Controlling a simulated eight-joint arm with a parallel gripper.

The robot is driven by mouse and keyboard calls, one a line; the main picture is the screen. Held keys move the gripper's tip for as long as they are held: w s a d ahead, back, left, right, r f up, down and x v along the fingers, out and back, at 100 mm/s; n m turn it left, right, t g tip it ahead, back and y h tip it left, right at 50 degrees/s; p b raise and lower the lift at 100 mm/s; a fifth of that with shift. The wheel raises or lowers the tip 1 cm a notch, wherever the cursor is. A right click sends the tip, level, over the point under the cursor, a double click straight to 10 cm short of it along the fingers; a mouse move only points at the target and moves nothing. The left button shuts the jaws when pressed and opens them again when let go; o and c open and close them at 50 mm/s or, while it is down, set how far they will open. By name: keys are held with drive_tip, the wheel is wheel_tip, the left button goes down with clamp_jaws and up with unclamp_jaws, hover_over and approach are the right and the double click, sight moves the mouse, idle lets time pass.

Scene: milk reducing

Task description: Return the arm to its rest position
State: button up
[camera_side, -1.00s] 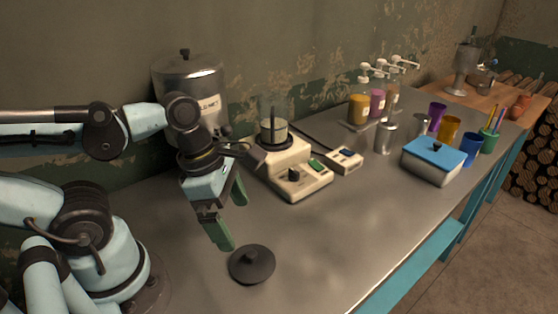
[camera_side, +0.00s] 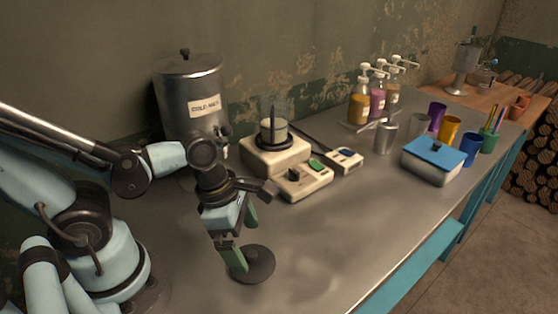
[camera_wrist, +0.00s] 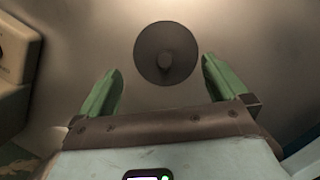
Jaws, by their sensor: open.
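My gripper (camera_side: 245,240) is open and empty, pointing down above the metal table in the side view. Its green fingers also show wide apart in the wrist view (camera_wrist: 160,88). A dark round lid with a knob (camera_side: 258,264) lies on the table, partly behind one finger in the side view. In the wrist view the lid (camera_wrist: 150,60) lies beyond the fingertips, between their lines. Nothing is held, and the lid looks apart from the fingers.
A steel milk dispenser (camera_side: 188,105) stands at the back left. Pump bottles (camera_side: 378,102), cups and a blue-lidded box (camera_side: 433,160) stand to the right. The front middle of the table (camera_side: 330,235) is clear.

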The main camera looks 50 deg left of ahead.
drive_tip(key=shift+f, duration=0.15)
idle(0.5)
drive_tip(key=shift+v, duration=4.55)
drive_tip(key=shift+x, duration=6.05)
drive_tip(key=shift+r, duration=2.9)
